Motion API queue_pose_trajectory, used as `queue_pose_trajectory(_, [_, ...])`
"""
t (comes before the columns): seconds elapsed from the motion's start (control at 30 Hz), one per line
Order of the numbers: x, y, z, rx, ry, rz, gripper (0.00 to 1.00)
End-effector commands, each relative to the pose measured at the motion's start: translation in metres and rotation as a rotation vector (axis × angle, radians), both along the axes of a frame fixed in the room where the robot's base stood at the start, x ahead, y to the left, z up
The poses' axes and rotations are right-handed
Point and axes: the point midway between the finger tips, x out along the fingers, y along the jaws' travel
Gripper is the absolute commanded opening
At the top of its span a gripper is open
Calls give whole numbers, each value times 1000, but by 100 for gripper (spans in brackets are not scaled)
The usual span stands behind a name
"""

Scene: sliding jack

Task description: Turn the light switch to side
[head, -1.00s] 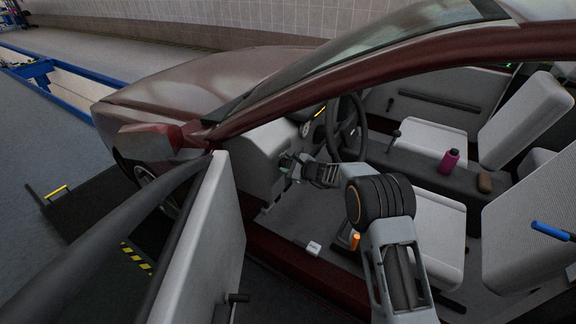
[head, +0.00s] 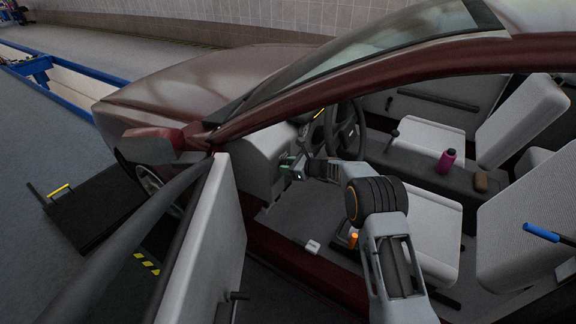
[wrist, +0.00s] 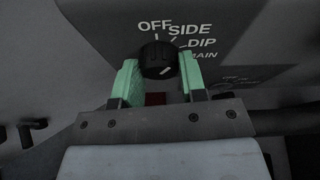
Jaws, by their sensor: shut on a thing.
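The light switch is a round black knob (wrist: 158,58) on the dark dash panel in the wrist view. The white labels OFF, SIDE, DIP and MAIN (wrist: 203,54) run around its top and right. A pale mark shows low on the knob's face; I cannot tell for sure which label it points to. My gripper (wrist: 158,80) is shut on the knob, with one green finger on its left and one on its right. In the head view my gripper (head: 288,165) is at the dash left of the steering wheel, and the knob is hidden there.
The steering wheel (head: 347,130) is just right of my gripper. The open car door (head: 215,240) stands to the left of my arm. A front seat (head: 425,235), a pink bottle (head: 446,161) and a brown object (head: 481,180) are to the right.

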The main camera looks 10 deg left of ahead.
Motion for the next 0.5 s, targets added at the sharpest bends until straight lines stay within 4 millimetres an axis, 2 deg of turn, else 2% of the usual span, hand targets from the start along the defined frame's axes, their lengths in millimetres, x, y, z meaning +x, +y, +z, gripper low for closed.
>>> queue_pose_trajectory(0.5, [0, 0, -1, 12, 31, 1, 15])
